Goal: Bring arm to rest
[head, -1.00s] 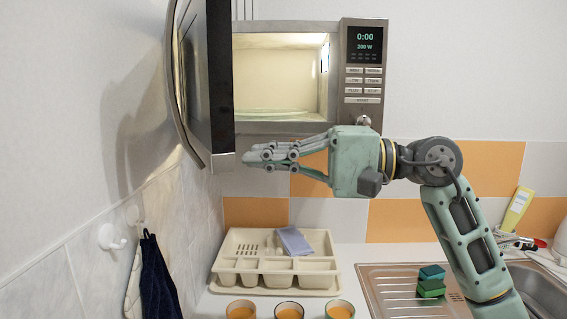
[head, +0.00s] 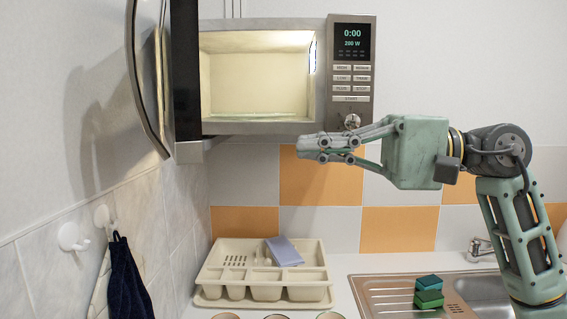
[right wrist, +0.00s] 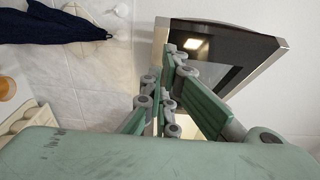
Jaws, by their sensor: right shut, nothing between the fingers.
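My right gripper (head: 302,148) is shut and empty, in front of and just below the microwave (head: 312,128). Its fingers point left and its arm comes in from the right. The microwave's door (head: 184,75) stands open at the left, and the lit inside looks empty apart from a glass plate. In the right wrist view, my right gripper's fingers (right wrist: 172,75) show near the open microwave door (right wrist: 225,62). My left gripper is not in view.
A beige cutlery tray (head: 225,292) with a blue-grey cloth (head: 284,251) sits on the counter below. Cup rims show at the bottom edge. Sponges (head: 429,291) lie on the sink's drainboard (head: 385,290) at the right. A dark blue towel (head: 128,280) hangs at the left.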

